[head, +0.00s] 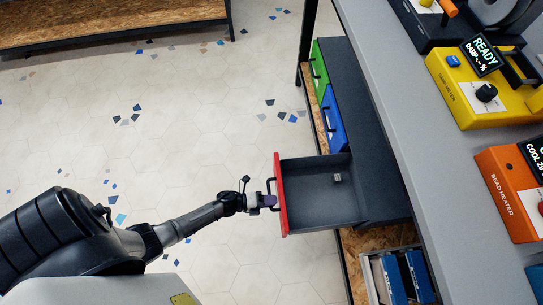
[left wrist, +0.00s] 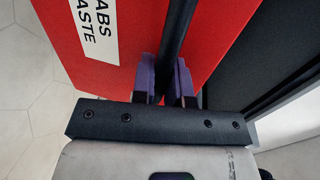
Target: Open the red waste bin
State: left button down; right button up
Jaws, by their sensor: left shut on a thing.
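The red waste bin (head: 279,195) is a drawer with a red front, pulled well out from under the workbench in the head view. Its dark tray is open to view, with a small grey piece (head: 337,178) inside. My left gripper (head: 270,200) is at the red front. In the left wrist view, its purple fingers (left wrist: 166,80) are shut on the bin's dark bar handle (left wrist: 175,40). The red front (left wrist: 140,45) there carries a white label reading "ABS" and part of "ASTE". My right gripper is in neither view.
Green (head: 318,68) and blue (head: 333,120) drawers sit shut beyond the red one. The bench top (head: 400,90) holds a yellow damp meter (head: 480,90) and an orange bead heater (head: 510,190). Blue binders (head: 392,280) stand below.

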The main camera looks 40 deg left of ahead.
pick_arm(q)
jog(key=c, duration=1.1)
grip_release()
jog(key=shift+c, duration=0.2)
jog(key=p+v, duration=0.4)
jog(key=v, duration=1)
jog(key=shift+w, duration=0.2)
